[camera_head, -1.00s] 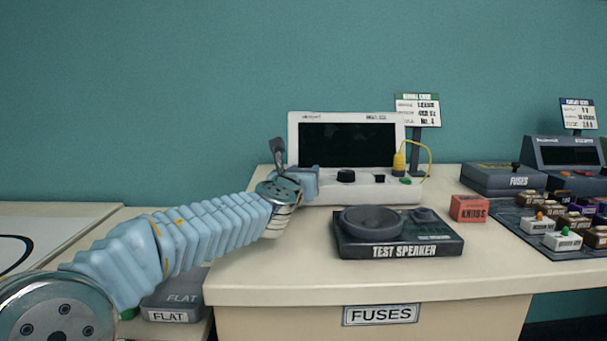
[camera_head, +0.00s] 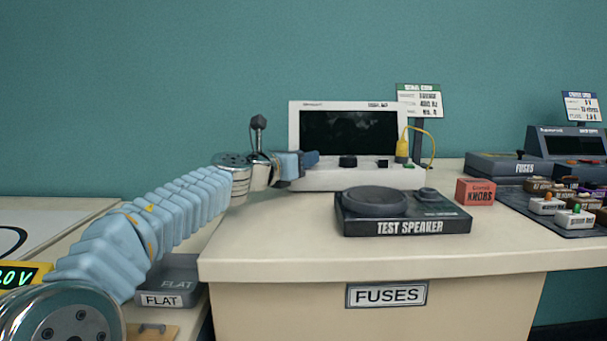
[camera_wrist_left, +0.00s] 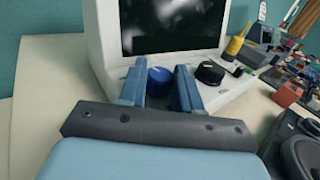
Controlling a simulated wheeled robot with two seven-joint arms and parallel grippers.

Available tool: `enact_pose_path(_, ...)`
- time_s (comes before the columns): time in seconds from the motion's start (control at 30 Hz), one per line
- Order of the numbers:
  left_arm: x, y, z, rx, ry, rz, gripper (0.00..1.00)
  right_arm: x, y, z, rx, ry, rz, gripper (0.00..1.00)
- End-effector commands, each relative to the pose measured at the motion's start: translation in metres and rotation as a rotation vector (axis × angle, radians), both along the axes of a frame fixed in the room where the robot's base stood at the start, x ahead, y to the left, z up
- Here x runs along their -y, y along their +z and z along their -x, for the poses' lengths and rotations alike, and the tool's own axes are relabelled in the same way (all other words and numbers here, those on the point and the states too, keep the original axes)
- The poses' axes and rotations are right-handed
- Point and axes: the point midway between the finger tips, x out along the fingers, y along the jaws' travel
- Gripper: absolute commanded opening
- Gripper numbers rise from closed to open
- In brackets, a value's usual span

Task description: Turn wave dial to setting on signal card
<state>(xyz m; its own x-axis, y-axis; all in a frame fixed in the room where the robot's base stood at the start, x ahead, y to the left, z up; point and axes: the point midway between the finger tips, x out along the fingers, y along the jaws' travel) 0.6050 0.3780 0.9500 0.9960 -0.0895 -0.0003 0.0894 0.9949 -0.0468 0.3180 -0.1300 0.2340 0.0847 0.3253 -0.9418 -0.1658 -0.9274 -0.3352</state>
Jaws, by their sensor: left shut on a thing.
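A white scope-like device (camera_head: 392,179) with a dark screen (camera_head: 348,132) stands on the beige table. A blue dial (camera_wrist_left: 160,78) on its front panel shows in the left wrist view. My left gripper (camera_head: 312,159) is at the left of the front panel. In the wrist view my left gripper (camera_wrist_left: 164,77) has its blue fingers on either side of the blue dial, shut on it. In the head view the fingers hide the dial. The dial's pointer and markings cannot be read. The signal card (camera_head: 419,100) stands behind the device at right; its small print is blurred. My right gripper is not in view.
A black knob (camera_head: 348,161) sits just right of my fingers, with a yellow probe (camera_head: 402,146) and cable further right. A test speaker (camera_head: 400,212) stands in front. A red knobs box (camera_head: 475,192) and fuse gear (camera_head: 500,165) are at right. The table's front left is clear.

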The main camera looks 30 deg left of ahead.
Motion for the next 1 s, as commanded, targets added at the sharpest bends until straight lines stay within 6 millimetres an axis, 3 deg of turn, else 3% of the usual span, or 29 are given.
enact_pose_path(0.1, -0.004, -0.002, -0.001, -0.002, -0.084, 0.001, 0.03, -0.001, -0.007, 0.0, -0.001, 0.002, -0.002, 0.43)
enact_pose_path(0.5, -0.006, 0.0, -0.002, -0.003, -0.296, -0.001, 0.02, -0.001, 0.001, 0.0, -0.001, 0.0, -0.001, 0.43)
enact_pose_path(1.0, -0.005, 0.0, -0.001, 0.0, -0.34, -0.001, 0.02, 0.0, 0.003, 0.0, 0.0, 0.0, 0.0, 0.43)
